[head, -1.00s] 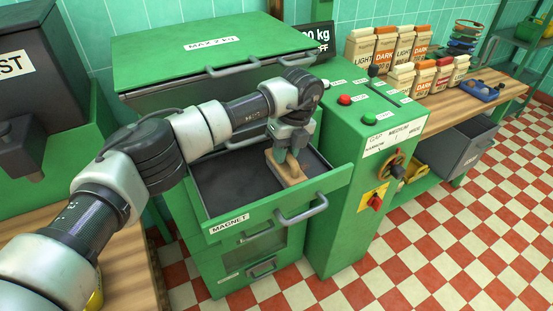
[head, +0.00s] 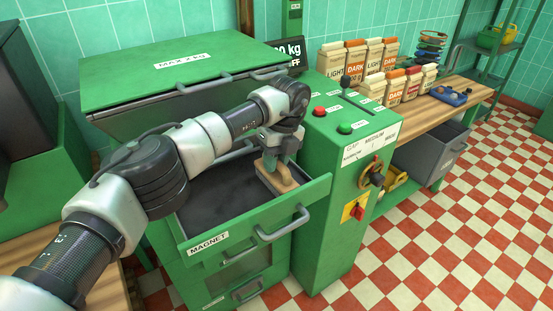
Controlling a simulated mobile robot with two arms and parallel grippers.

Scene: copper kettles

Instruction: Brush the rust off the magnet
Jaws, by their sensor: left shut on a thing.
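The magnet drawer (head: 202,238), labelled MAGNET, is pulled out from the green machine. Its dark inner plate (head: 215,200) shows in the head view; I cannot make out separate rust on it. My left gripper (head: 277,168) reaches into the drawer at its right side and is shut on a wooden brush (head: 280,179). The brush is low in the drawer, close to the plate; its bristles are hidden, so I cannot tell whether they touch. My left arm covers the back left part of the drawer. My right gripper is not in view.
A control box (head: 345,150) with buttons and a dial stands right of the drawer. The drawer handle (head: 283,228) sticks out in front. Paper bags (head: 375,65) and a blue tray (head: 448,96) stand on a wooden bench (head: 425,105). The checkered floor at right is clear.

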